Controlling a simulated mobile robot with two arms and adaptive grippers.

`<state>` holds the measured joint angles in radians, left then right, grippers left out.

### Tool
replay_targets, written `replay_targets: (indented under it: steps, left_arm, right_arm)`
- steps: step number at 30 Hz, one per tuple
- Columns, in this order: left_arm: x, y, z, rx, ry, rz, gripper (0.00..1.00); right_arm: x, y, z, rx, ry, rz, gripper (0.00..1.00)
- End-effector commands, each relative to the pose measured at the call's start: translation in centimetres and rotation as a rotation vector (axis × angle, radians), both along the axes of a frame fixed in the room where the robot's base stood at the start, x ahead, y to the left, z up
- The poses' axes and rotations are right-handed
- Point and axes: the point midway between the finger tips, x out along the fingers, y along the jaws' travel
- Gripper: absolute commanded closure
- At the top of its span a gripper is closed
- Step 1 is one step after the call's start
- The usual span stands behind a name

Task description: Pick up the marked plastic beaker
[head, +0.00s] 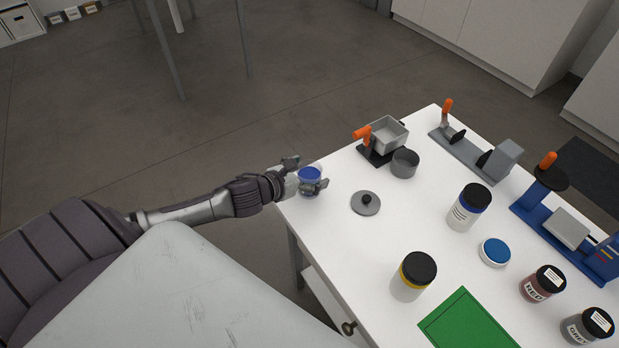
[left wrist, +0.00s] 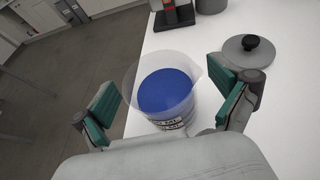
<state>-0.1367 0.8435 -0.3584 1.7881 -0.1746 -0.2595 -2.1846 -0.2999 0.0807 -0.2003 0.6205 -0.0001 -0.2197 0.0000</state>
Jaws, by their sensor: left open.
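The marked plastic beaker (head: 310,175) is clear, with blue pigment inside, and stands upright at the left corner of the white table. In the left wrist view the beaker (left wrist: 168,98) shows a printed label low on its near side. My left gripper (head: 306,176) is open, with one finger on each side of the beaker. In the left wrist view the gripper's green pads (left wrist: 169,112) stand apart from the beaker, with a wider gap on the left. My right gripper is not in view.
A grey knobbed lid (head: 365,203) lies right of the beaker. A grey pot (head: 404,163) and a small grey box on a stand (head: 388,135) are behind it. Several jars, including a yellow-banded one (head: 413,277), and a green mat (head: 468,322) are farther right. The table's edge is close by.

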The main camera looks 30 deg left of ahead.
Motion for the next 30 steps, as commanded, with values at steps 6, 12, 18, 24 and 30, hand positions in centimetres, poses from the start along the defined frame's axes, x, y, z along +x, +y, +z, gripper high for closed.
replay_targets:
  steps: [6, 12, 18, 24, 30]
  left_arm:
    - [-0.01, -0.02, -0.05, 0.0, 0.001, 0.0, 0.05]
    - [-0.01, 0.0, -0.04, 0.0, 0.0, 0.0, 0.39]
    - [-0.02, 0.01, -0.03, 0.0, 0.0, 0.0, 0.72]
    - [0.01, 0.0, 0.06, 0.001, -0.001, 0.0, 0.76]
    - [0.05, 0.02, 0.73, 0.002, -0.002, -0.002, 0.76]
  right_arm:
    - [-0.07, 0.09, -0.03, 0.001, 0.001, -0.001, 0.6]
    - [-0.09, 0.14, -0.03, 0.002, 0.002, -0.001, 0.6]
    - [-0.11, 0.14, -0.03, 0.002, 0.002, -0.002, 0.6]
    - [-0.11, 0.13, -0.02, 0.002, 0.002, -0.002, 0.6]
    - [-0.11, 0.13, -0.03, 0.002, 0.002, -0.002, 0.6]
